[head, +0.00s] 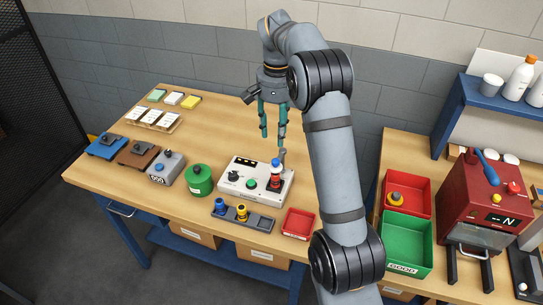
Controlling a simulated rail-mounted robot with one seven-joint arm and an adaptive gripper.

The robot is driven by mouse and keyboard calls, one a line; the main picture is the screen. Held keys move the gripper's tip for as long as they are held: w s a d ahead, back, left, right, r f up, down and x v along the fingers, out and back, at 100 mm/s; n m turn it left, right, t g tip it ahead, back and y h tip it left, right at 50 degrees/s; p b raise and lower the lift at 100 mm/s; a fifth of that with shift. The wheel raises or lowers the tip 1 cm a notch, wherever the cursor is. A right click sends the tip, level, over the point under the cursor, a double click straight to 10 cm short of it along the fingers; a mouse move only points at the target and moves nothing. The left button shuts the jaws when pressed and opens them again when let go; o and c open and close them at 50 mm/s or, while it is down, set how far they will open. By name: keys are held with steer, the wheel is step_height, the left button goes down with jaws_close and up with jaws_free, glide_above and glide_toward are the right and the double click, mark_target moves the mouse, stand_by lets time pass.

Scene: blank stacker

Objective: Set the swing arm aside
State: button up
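A white stacker box (241,188) with knobs and buttons stands on the wooden table. At its right end is a small upright stack (276,174) with a blue top and red and white parts. A small grey piece (283,154) rises just right of the stack's top; it may be the swing arm, but it is too small to be sure. My gripper (273,138) hangs above and behind the stack, fingers pointing down. Its teal fingers are apart, with nothing seen between them. The fingertips look near the grey piece; I cannot tell whether they touch it.
A rack with blue and yellow pieces (242,214) and a small red tray (298,223) lie in front. A green pot (199,180) and several small devices stand left. A green bin (407,244), a red bin (421,187) and a red machine (482,204) stand right.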

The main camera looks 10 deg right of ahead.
mark_target(276, 160)
step_height(276, 160, down, 10)
steer(key=shift+f, duration=0.15)
stand_by(0.3)
steer(key=shift+c, duration=1)
steer(key=shift+w, duration=0.1)
steer(key=c, duration=0.8)
